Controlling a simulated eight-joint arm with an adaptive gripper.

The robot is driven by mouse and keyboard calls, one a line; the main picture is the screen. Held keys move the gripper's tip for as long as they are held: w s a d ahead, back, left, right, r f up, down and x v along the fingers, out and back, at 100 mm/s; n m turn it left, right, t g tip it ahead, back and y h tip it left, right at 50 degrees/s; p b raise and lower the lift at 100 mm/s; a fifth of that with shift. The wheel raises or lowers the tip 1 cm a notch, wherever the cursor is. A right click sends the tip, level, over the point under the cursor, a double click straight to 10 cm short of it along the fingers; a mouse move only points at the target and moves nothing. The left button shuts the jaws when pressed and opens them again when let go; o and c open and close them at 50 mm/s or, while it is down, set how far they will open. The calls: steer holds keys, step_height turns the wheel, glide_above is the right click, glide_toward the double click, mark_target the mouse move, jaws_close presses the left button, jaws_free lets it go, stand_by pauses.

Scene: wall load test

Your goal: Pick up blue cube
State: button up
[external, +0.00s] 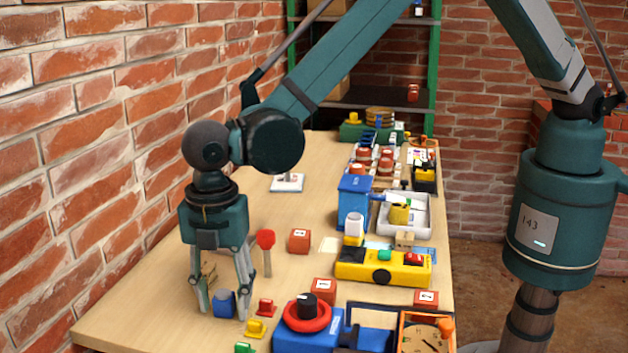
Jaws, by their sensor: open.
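The blue cube (223,303) sits on the wooden table near its front left part. My gripper (222,312) points straight down over it, with its two fingers apart. One finger is to the left of the cube and one to the right, with the fingertips low near the table. The gripper is open, and the cube appears to lie between the fingers. I cannot tell whether either finger touches it.
Small red (266,307), yellow (256,329) and green (245,348) pieces lie just right of the gripper. A red knobbed stick (266,241) stands behind. A blue box with a red ring (306,318) is further right. The brick wall (100,130) is left; the table's left strip (150,275) is clear.

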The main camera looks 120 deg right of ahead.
mark_target(223, 293)
steer(key=c, duration=1)
steer(key=shift+r, duration=0.15)
step_height(223, 293, up, 10)
steer(key=shift+f, duration=0.15)
stand_by(0.5)
